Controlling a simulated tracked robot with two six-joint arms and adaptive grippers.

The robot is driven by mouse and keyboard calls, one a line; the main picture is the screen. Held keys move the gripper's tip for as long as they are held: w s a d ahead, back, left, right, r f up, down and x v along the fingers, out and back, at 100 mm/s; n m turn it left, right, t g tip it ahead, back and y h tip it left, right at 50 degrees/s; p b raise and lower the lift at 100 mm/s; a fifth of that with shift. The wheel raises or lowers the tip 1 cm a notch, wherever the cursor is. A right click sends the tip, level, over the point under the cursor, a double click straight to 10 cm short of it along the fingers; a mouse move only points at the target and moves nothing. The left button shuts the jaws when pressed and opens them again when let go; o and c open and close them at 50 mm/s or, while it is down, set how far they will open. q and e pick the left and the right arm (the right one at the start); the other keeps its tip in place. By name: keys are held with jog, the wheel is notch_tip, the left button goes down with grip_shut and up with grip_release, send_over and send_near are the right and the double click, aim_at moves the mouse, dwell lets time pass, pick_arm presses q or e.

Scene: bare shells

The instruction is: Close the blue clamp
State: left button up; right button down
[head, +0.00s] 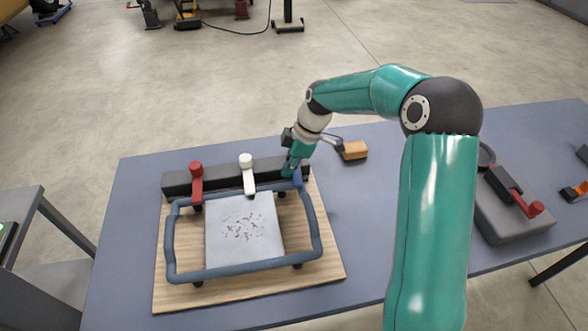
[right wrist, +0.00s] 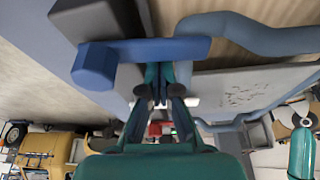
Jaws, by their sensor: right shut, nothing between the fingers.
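The blue clamp (head: 298,177) is at the right end of the dark bar (head: 222,173), mostly hidden behind my right gripper (head: 291,168). In the right wrist view the blue clamp (right wrist: 185,48) shows as a bar with a faceted knob at its left end. There, my right gripper (right wrist: 159,75) has its fingers together and empty, at the blue bar; I cannot tell whether they touch. The red clamp (head: 197,185) and white clamp (head: 248,175) reach from the dark bar toward the blue-grey tube frame (head: 171,240). My left gripper is not in view.
A wooden board (head: 170,295) carries the frame and a grey speckled plate (head: 215,250). An orange-brown block (head: 354,150) lies right of the gripper. A grey device with a red-knobbed lever (head: 510,215) stands at the right. The blue-grey table (head: 130,230) is bare at left.

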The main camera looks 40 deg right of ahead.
jog(key=shift+s+d+f+b, duration=0.15)
jog(key=shift+s+d+b, duration=0.1)
jog(key=shift+b, duration=0.2)
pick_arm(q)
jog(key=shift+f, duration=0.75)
pick_arm(e)
jog(key=a, duration=0.1)
jog(key=w+a, duration=0.1)
jog(key=a, duration=0.1)
jog(key=shift+w+a+b, duration=0.25)
jog(key=shift+w+b, duration=0.05)
jog(key=shift+b, duration=0.05)
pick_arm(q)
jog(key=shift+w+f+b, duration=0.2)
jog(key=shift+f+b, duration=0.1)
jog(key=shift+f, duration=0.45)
pick_arm(e)
jog(key=v, duration=1)
jog(key=shift+w, duration=0.3)
